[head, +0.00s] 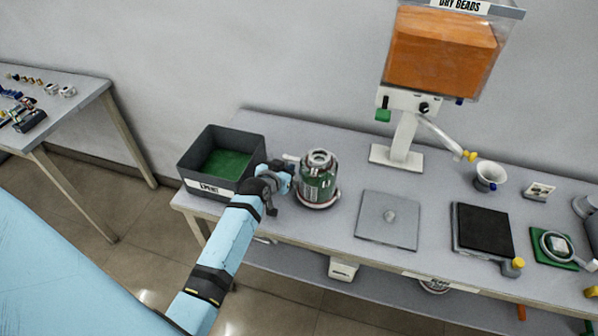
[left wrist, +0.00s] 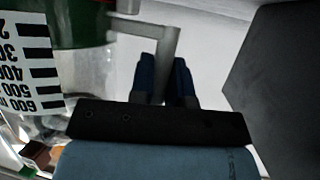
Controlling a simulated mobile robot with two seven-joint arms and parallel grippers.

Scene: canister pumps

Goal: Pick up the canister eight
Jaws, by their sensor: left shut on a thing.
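The canister (head: 318,185) has a green body and a steel top and stands upright on the bench; no number on it is readable. In the left wrist view the canister (left wrist: 85,25) fills the left side, with a black-and-white scale. My left gripper (head: 283,174) is at its left side. In the left wrist view its blue fingers (left wrist: 165,75) are shut on the canister's grey handle (left wrist: 168,45). I cannot tell whether the base is lifted. My right gripper is not in view.
A dark bin (head: 188,158) with a green inside stands close on the left. A bead dispenser (head: 440,50) is behind right. A grey plate with a knob (head: 372,232), a black pad (head: 484,230) and a white cup (head: 490,173) are to the right. Another table (head: 85,88) is far left.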

